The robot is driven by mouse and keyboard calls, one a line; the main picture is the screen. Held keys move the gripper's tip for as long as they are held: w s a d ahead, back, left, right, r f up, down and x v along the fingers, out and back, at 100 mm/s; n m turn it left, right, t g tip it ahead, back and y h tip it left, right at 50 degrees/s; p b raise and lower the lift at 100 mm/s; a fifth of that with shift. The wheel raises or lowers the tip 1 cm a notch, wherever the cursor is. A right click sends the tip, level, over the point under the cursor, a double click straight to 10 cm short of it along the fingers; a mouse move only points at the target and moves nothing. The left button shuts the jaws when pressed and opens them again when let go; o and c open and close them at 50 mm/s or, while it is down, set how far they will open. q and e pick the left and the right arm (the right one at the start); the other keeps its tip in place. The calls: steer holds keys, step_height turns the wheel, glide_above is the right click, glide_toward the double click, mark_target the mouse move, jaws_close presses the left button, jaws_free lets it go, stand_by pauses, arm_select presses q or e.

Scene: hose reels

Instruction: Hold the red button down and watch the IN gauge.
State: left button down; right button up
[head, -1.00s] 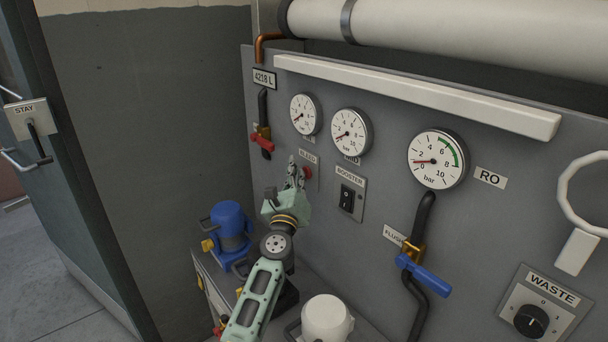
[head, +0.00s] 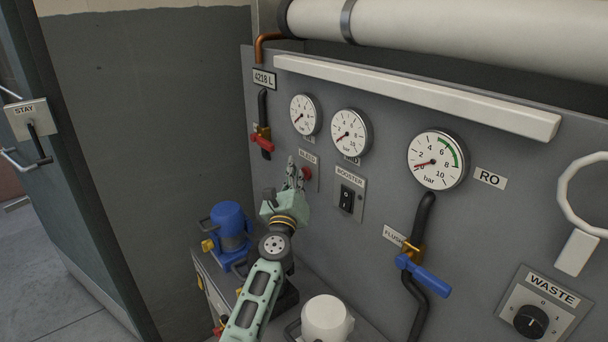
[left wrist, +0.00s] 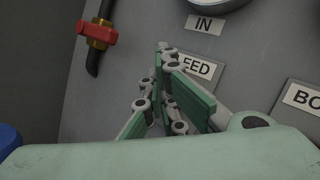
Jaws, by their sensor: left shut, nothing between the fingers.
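The red button (head: 307,174) sits on a small plate under the BLEED label (head: 308,156) on the grey panel. My left gripper (head: 293,168) is shut and empty, its fingers at the button's left and partly over the plate. I cannot tell whether they touch or press it. The button is hidden in the left wrist view, where the shut fingers (left wrist: 165,80) cover part of the BLEED label. The IN gauge (head: 305,115) is the leftmost dial; its needle points lower left, at the low end. Its IN label (left wrist: 204,25) shows in the left wrist view. My right gripper is not in view.
A red-handled valve (head: 262,143) is left of the button, the BOOSTER switch (head: 347,198) right of it. The RO gauge (head: 437,160) reads near zero. Further right are a blue-handled valve (head: 424,274) and the WASTE knob (head: 531,321). A blue pump (head: 231,232) stands below left.

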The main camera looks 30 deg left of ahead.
arm_select(q)
steer(key=shift+s+a, duration=0.35)
steer(key=shift+s, duration=0.4)
steer(key=shift+s+f+p, duration=0.1)
steer(key=shift+p, duration=0.2)
steer(key=s, duration=0.1)
steer(key=s+a+p, duration=0.1)
steer(key=s, duration=0.1)
steer(key=s+a, duration=0.1)
steer(key=shift+s, duration=0.2)
